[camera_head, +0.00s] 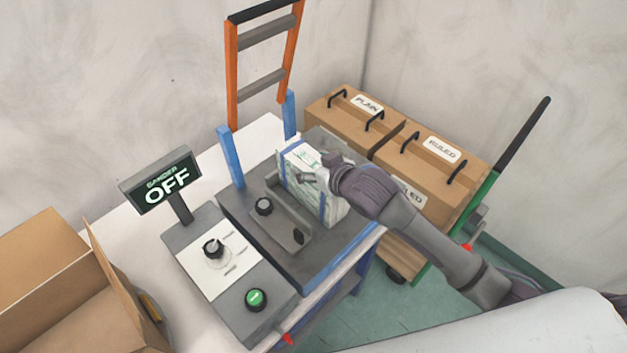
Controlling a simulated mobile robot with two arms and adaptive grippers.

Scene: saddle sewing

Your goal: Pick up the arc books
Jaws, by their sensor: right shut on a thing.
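A whitish block with green markings and blue edge bands, apparently the arc books (297,158), stands upright on the grey machine bed (325,255). My right gripper (312,178) reaches in from the right and is shut on this block at its front and top right side. The fingertips are small in the view, and the gripper and wrist hide part of the block. My left gripper is not in view.
A control box (215,250) with knobs and a green button sits in front, beside a sign (160,181) reading "SANDER OFF". An orange-and-blue frame (232,85) rises behind. An open carton (40,265) is at left. Boxes labelled PLAIN (340,120) and RULED (425,165) stand on a cart.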

